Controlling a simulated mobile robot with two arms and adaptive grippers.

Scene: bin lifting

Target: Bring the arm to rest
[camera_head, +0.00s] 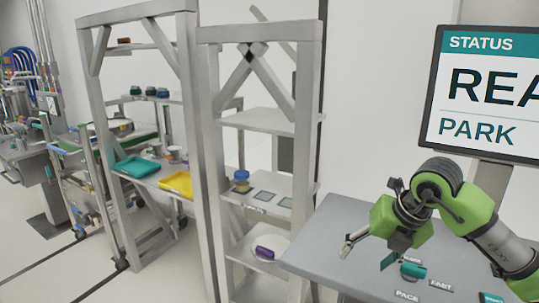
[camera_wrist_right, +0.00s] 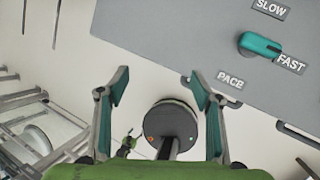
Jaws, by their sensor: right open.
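My right arm comes in from the right in the head view, over a grey console table (camera_head: 330,228). Its gripper (camera_head: 368,254) is open and empty, held beside a teal knob (camera_head: 413,271). In the wrist view the two fingers of the right gripper (camera_wrist_right: 160,82) stand wide apart with nothing between them. The knob (camera_wrist_right: 260,46) lies beyond the right finger, between the SLOW and FAST labels, its end toward FAST. A screen (camera_head: 490,95) reads STATUS, a cut-off word starting REA, and PARK. My left gripper is not in view.
A grey shelf rack (camera_head: 205,120) stands left of the table. It holds a teal tray (camera_head: 137,167), a yellow tray (camera_head: 176,184), a blue-lidded jar (camera_head: 241,181) and a purple item (camera_head: 264,253). Carts stand farther left. The floor (camera_head: 165,280) in front is clear.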

